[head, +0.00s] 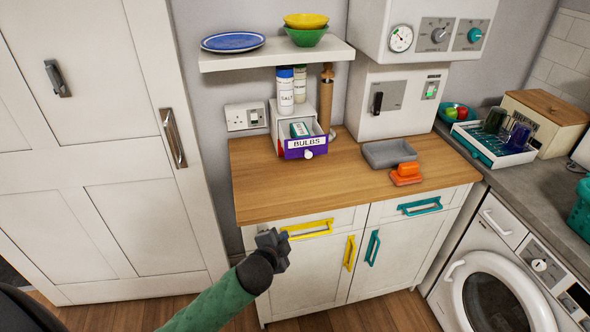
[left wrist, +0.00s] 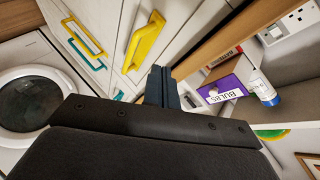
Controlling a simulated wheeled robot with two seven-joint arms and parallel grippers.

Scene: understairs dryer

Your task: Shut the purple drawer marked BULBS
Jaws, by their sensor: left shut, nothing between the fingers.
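The purple drawer marked BULBS (head: 305,150) sits in a small white cabinet (head: 290,110) on the wooden worktop. It is pulled out; a green and white item (head: 299,130) shows inside. A round white knob (head: 308,155) is on its front. The purple front with its label also shows in the left wrist view (left wrist: 226,90), right of the fingers. My left gripper (head: 273,247) is shut and empty, in front of the worktop's front edge, lower than the drawer and apart from it. Its fingers (left wrist: 162,85) also show in the left wrist view. My right gripper is not in view.
A shelf (head: 275,56) with a blue plate and bowls hangs above the drawer. Containers and a wooden mill (head: 327,100) stand behind it. A grey tray (head: 385,153) and orange object (head: 405,174) lie to the right. The worktop (head: 300,190) before the drawer is clear.

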